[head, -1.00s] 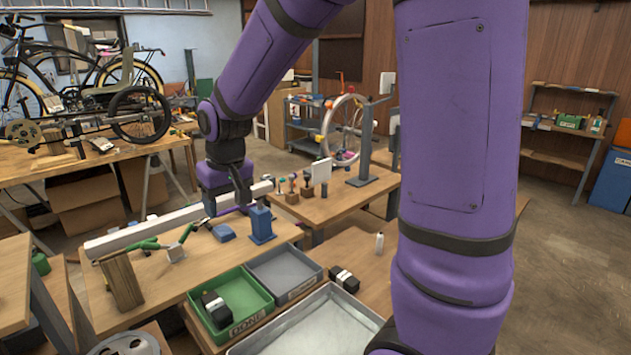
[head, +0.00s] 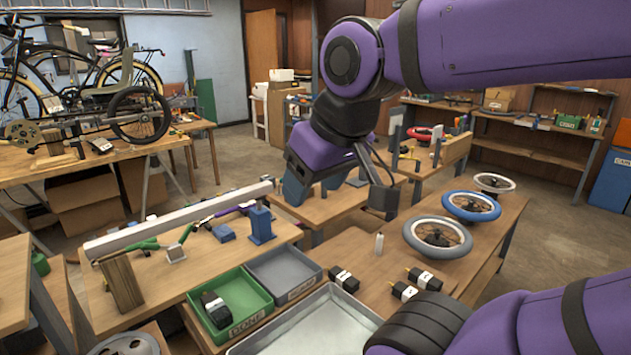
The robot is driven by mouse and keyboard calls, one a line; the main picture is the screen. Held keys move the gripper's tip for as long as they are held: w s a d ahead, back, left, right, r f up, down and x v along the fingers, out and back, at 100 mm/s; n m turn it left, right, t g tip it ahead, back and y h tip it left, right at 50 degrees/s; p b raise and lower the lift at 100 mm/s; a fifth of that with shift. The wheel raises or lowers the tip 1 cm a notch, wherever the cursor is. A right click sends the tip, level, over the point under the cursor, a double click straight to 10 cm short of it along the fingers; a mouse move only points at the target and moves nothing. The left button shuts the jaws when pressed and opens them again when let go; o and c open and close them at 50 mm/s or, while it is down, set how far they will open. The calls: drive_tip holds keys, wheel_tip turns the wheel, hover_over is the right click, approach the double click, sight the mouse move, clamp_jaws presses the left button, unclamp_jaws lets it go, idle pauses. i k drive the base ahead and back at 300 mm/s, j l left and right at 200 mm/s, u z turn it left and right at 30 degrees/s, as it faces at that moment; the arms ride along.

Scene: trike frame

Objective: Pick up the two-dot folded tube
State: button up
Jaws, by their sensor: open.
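Several black folded tubes with white labels are in view; their dots are too small to read. One folded tube (head: 343,279) lies on the wooden bench just right of the grey tray. Two more, a left one (head: 404,291) and a right one (head: 425,280), lie close together further right. Another folded tube (head: 215,309) lies in the green tray (head: 238,328). I cannot tell which has two dots. My gripper (head: 314,187) is open and appears empty, raised behind and above the bench tubes, apart from them.
A grey tray (head: 314,270) adjoins the green one, with a large metal tray (head: 300,333) in front. A small white bottle (head: 379,244) stands behind the tubes. Wheels, including a grey-tyred one (head: 438,236) and a blue-tyred one (head: 471,206), lie at right.

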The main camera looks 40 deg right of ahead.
sight(402, 291)
drive_tip(key=l+z, duration=0.35)
drive_tip(key=k+l+z, duration=0.1)
drive_tip(key=l+z, duration=0.55)
